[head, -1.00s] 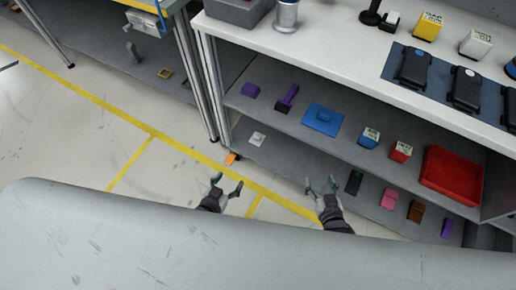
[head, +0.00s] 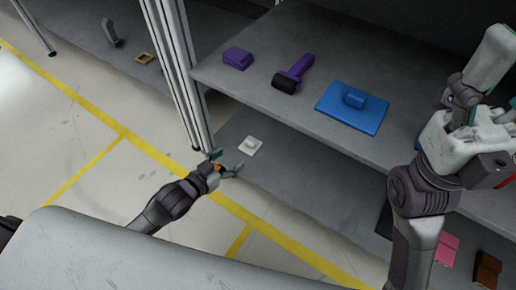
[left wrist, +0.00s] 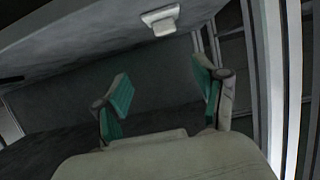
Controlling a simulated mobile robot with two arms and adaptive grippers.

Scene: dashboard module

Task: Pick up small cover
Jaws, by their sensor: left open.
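The small cover, a little white plate with a raised knob (head: 250,146), lies on the lower shelf near its front left corner. It also shows at the top of the left wrist view (left wrist: 161,20), beyond the fingertips. My left gripper (head: 228,163) is open and empty, just left of and in front of the cover, apart from it. Its teal-padded fingers (left wrist: 166,92) stand wide apart in the left wrist view. My right gripper (head: 485,90) is raised close to the camera at the right; its jaw opening cannot be made out.
The upper shelf (head: 240,88) overhangs the lower one and carries a purple block (head: 238,57), a purple-and-black tool (head: 293,74) and a blue plate with a knob (head: 352,107). A metal post (head: 178,75) stands left of the cover. An orange piece (head: 217,168) is partly hidden behind my left gripper.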

